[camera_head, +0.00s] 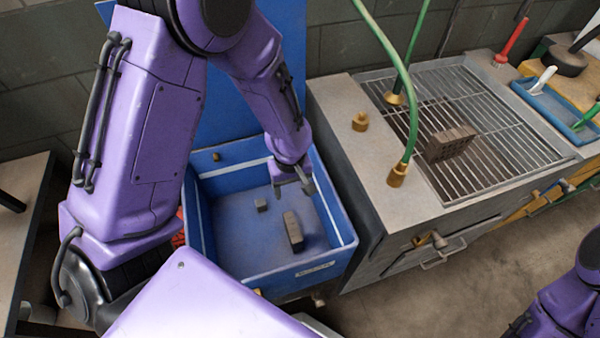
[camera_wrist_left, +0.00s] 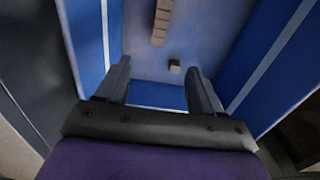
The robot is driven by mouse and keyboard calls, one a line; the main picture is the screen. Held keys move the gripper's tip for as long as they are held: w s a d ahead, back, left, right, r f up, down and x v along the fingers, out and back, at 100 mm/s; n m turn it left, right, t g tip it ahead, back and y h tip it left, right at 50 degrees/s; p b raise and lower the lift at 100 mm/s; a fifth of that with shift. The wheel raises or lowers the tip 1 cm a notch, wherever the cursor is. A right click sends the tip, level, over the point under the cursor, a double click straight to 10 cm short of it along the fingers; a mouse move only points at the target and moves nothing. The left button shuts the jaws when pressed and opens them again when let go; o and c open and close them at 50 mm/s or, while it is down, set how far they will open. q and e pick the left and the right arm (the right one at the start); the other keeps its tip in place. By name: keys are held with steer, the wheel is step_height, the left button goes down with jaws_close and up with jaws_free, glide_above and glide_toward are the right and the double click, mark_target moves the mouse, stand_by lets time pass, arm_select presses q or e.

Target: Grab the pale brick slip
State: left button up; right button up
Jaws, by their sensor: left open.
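The pale brick slip (camera_head: 293,230) looks like the long narrow grey-tan piece lying on the floor of the blue bin (camera_head: 335,250). In the left wrist view the slip (camera_wrist_left: 161,22) lies beyond my fingertips, near the top edge, partly cut off by the frame. My left gripper (camera_head: 292,182) reaches into the bin from above, near its back right. It is open and empty, apart from the slip. In the wrist view its two fingers (camera_wrist_left: 158,70) stand wide apart. My right gripper is not in view.
A small grey block (camera_head: 262,205) lies in the bin left of the slip. The bin walls stand close around my left gripper. A bench with a metal grate (camera_head: 470,100) stands to the right, holding a hollow brick (camera_head: 450,143) and green hoses (camera_head: 413,110).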

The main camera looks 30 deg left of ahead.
arm_select(q)
steer(key=b, duration=1.7)
glide_above(292, 226)
steer(key=f, duration=1.7)
steer(key=shift+w+d+f, duration=0.15)
steer(key=shift+w+d, duration=0.05)
steer(key=shift+f, duration=0.35)
steer(key=f, duration=0.3)
steer(key=f+b, duration=0.1)
steer(key=f, duration=0.5)
steer(key=shift+s+a, duration=0.1)
steer(key=shift+s, duration=0.2)
steer(key=shift+f, duration=0.45)
steer(key=shift+r, duration=0.1)
steer(key=c, duration=1.2)
